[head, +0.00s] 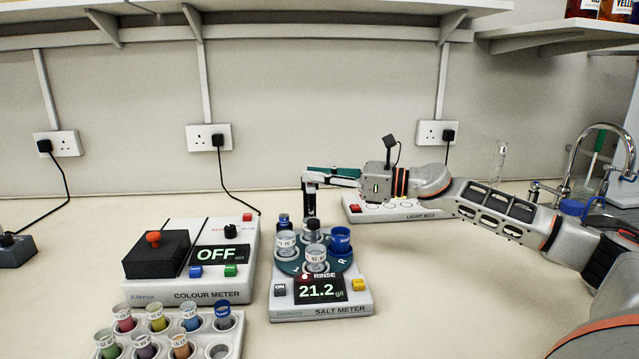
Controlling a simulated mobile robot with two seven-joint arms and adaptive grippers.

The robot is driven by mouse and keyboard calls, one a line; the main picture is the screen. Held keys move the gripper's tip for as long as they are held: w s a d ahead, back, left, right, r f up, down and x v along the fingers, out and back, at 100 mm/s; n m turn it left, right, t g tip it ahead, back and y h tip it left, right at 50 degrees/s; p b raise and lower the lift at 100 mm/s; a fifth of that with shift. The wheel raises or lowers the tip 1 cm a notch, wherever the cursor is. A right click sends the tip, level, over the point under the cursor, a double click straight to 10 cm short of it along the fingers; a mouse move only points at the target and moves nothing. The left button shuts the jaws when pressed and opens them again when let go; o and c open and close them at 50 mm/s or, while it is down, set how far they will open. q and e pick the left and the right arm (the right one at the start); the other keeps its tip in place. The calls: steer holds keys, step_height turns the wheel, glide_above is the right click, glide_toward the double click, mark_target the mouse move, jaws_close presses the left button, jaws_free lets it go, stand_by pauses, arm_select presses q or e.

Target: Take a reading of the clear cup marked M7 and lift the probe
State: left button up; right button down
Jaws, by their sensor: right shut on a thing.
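The salt meter (320,309) stands at the middle front, its display (320,290) showing RINSE and 21.2 g/l. Its round dark green turntable (288,267) carries clear cups with white labels, among them the front cup (316,259) and the left cup (286,242). The labels are too small to read surely, so I cannot tell which is M7. A blue cup (341,241) stands at the right. My right gripper (311,190) is shut above the turntable on a dark upright piece, seemingly the probe (310,207); its lower end is unclear behind the cups. My left gripper is not in view.
The colour meter (190,290), showing OFF, stands left. A rack (232,331) with several coloured cups is in front of it. The light box (430,210) lies behind my right arm. A sink tap (620,150) is at far right. The bench front right of the salt meter is clear.

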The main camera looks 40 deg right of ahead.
steer(key=c, duration=2.2)
jaws_free()
steer(key=shift+r, duration=5.35)
